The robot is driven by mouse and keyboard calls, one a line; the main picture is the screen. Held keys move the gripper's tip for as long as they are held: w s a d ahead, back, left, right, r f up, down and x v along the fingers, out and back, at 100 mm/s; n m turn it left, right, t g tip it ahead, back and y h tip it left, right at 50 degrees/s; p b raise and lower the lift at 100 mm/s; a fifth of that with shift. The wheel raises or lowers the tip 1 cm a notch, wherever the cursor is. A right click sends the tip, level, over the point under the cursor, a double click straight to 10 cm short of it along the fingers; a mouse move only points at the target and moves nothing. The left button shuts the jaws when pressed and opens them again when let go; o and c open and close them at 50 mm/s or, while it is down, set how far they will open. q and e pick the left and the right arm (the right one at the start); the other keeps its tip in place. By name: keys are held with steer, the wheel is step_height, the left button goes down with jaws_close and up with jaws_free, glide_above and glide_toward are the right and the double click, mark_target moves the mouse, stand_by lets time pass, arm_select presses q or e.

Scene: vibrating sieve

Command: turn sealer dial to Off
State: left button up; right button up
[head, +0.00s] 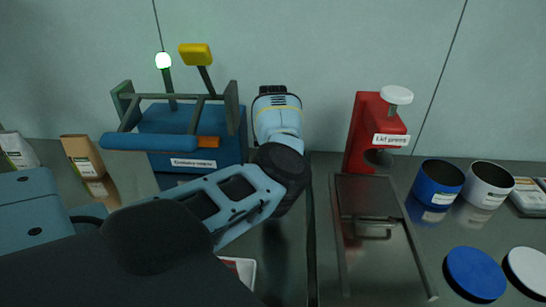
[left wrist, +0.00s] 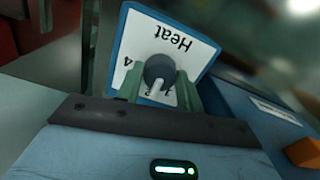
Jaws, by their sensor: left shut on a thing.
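The sealer dial (left wrist: 159,69) is a dark grey round knob with a pale pointer, on a white panel (left wrist: 183,29) marked "Heat". The panel appears upside down in the left wrist view, with numbers around the knob. The pointer is near the small numbers at the gripper side; its exact setting is unclear. My left gripper (left wrist: 160,88) has its green fingers on both sides of the dial and is shut on it. In the head view my left wrist hides the dial and fingers. The blue machine (head: 235,152) stands beside my wrist. My right gripper is not in view.
A red press (head: 363,120) stands right of my wrist. Blue (head: 428,188) and white (head: 480,190) cans, and blue (head: 475,272) and white (head: 529,268) discs, are at right.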

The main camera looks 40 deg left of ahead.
arm_select(q)
steer(key=shift+n, duration=0.4)
steer(key=shift+c, duration=0.4)
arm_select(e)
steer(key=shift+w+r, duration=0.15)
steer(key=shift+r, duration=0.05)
arm_select(q)
steer(key=shift+r+n, duration=0.1)
steer(key=shift+n, duration=0.6)
steer(key=n, duration=0.2)
steer(key=shift+a+n+p, duration=0.1)
steer(key=shift+n+p, duration=0.2)
steer(key=shift+p, duration=0.1)
steer(key=n, duration=0.4)
steer(key=shift+n, duration=0.3)
steer(key=n, duration=0.4)
steer(key=shift+n, duration=1.2)
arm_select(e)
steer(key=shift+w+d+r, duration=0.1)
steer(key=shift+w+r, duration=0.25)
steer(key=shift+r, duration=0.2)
arm_select(q)
steer(key=o, duration=1)
